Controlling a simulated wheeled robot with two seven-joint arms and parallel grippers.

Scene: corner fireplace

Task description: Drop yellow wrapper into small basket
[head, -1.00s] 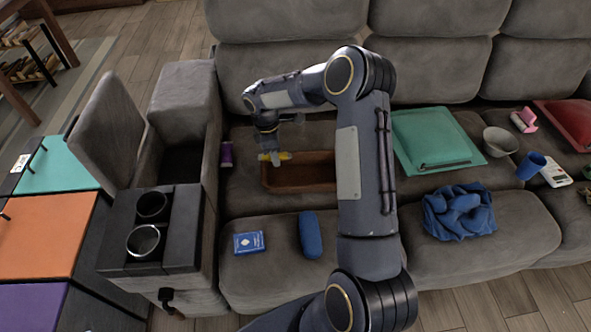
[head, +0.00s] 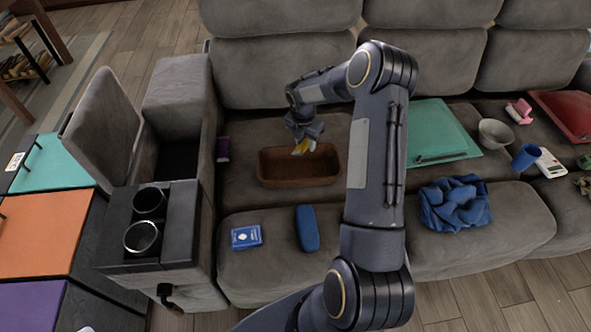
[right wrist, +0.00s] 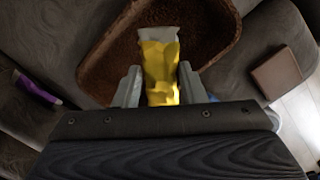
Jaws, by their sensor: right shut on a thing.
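The yellow wrapper (head: 301,146) is in my right gripper (head: 305,143), which hangs above the small basket. In the right wrist view the wrapper (right wrist: 160,68), yellow with a pale end, sits between the two fingers of the gripper (right wrist: 159,88). The small brown basket (head: 270,180) lies on the sofa seat and looks empty. It also shows in the right wrist view (right wrist: 100,80), with the wrapper over its opening. My left gripper is not in view.
A blue card box (head: 246,236) and a blue case (head: 307,228) lie in front of the basket. A purple item (head: 223,149) lies left of it. A teal folder (head: 440,130) and a crumpled blue cloth (head: 455,204) are to the right. A console with cup holders (head: 180,225) stands left.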

